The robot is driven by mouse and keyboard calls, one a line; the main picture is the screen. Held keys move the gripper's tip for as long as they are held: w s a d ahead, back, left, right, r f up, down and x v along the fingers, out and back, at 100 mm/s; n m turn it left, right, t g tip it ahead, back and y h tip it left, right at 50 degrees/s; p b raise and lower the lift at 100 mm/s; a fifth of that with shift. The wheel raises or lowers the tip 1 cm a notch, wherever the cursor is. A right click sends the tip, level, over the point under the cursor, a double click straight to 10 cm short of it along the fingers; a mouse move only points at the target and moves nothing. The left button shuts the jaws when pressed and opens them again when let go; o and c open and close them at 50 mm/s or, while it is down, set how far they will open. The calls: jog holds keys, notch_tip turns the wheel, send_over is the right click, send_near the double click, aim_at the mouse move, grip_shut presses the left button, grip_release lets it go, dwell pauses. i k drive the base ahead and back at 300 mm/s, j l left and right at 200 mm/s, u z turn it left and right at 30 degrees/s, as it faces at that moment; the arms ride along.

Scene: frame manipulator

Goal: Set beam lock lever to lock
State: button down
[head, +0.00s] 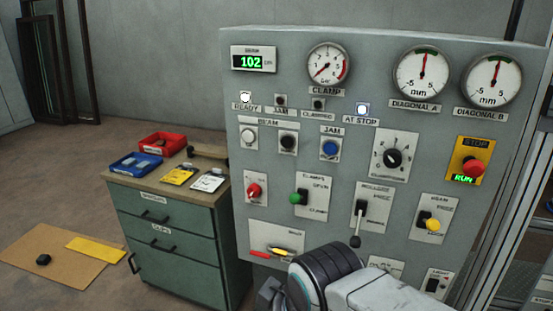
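The grey control panel (300,150) fills the right half of the head view. A lever with a yellow knob (433,224) sits on a small plate at the lower right of the panel; its heading looks like "BEAM", with blurred smaller text. Its knob points to the right and slightly down. My arm reaches in from the bottom edge, below and left of this lever and apart from it. A dark part at its end (269,294) seems to belong to my gripper, mostly cut off by the frame; its fingers cannot be made out.
A lever with a black handle (360,222) hangs down left of the yellow-knobbed one. A green-knobbed lever (298,198) and a red stop button (473,168) are also on the panel. A green drawer cabinet (170,238) stands at left, with floor beyond.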

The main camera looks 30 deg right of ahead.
aim_at(433, 225)
jog(key=z, duration=1.9)
